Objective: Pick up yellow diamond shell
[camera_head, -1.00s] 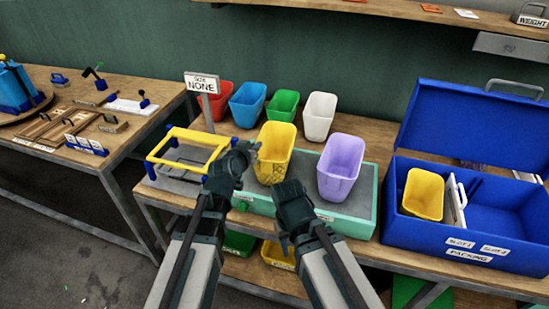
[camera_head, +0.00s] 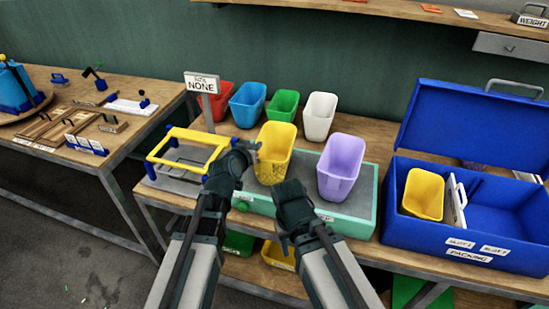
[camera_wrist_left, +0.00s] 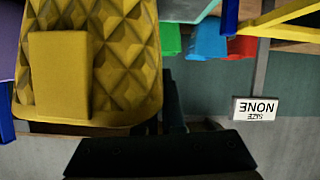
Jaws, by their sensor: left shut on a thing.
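The yellow diamond shell (camera_head: 276,143) is a tapered open bin with a quilted diamond pattern low on its side. It is upright at the grey-topped, green-edged tray (camera_head: 362,212); I cannot tell whether its base touches the tray. My left gripper (camera_head: 250,152) is shut on its left side. In the left wrist view the shell (camera_wrist_left: 125,60) fills the upper left, close to the dark gripper, and its contact point is not clear. My right gripper (camera_head: 289,188) is in front of the shell, apparently empty; its jaw opening is not clear.
A lavender bin (camera_head: 341,165) stands just right of the shell. Red, blue, green and white (camera_head: 319,115) bins stand behind. A yellow frame (camera_head: 187,148) and a NONE sign (camera_head: 202,84) are left. A blue packing box (camera_head: 440,240) with another yellow bin (camera_head: 424,194) is right.

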